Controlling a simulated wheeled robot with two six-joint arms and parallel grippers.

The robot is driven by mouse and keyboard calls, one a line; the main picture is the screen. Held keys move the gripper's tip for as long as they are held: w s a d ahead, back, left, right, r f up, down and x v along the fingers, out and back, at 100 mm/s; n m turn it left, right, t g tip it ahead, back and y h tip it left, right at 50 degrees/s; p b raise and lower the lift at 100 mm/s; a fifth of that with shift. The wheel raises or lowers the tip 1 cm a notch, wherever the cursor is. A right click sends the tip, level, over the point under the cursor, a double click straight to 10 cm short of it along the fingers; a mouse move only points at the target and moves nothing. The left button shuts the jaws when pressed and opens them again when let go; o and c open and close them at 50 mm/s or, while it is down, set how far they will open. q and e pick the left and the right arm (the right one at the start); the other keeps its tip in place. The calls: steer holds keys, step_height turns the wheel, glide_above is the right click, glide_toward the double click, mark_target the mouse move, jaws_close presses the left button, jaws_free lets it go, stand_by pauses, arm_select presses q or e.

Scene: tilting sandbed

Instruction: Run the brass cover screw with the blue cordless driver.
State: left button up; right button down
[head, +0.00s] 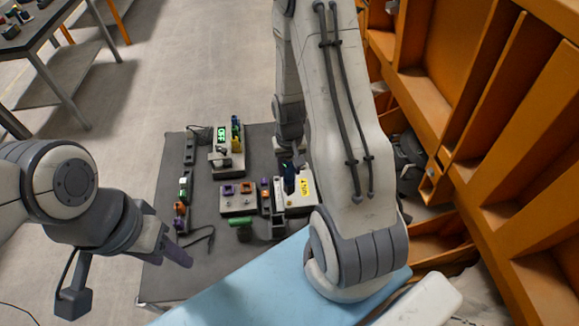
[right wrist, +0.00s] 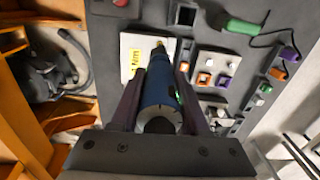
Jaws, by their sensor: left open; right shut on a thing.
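The blue driver (right wrist: 160,90) is held between the two fingers of my right gripper (right wrist: 158,100) in the right wrist view. Its tip points at a white plate (right wrist: 130,46) with a yellow label. A small brass-coloured spot (right wrist: 170,46) shows at the tip; I cannot tell whether they touch. In the head view the driver (head: 289,180) stands over the same white plate (head: 299,203), below my right wrist, and the right fingers are mostly hidden.
On the table stand a module with a green lit display (head: 222,134), a grey block with purple and orange sockets (head: 238,199), and a green-handled tool (head: 240,222). A light blue surface (head: 250,293) lies in front. Orange shelving (head: 480,130) rises close on the right.

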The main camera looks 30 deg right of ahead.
mark_target(290, 178)
steer(key=shift+f+b, duration=1.6)
steer(key=shift+f, duration=1.1)
steer(key=shift+s+r+p, duration=0.1)
steer(key=shift+r+p, duration=0.2)
steer(key=shift+r, duration=0.15)
stand_by(1.9)
steer(key=shift+r+p, duration=2.6)
steer(key=shift+r, duration=0.5)
steer(key=shift+f, duration=0.1)
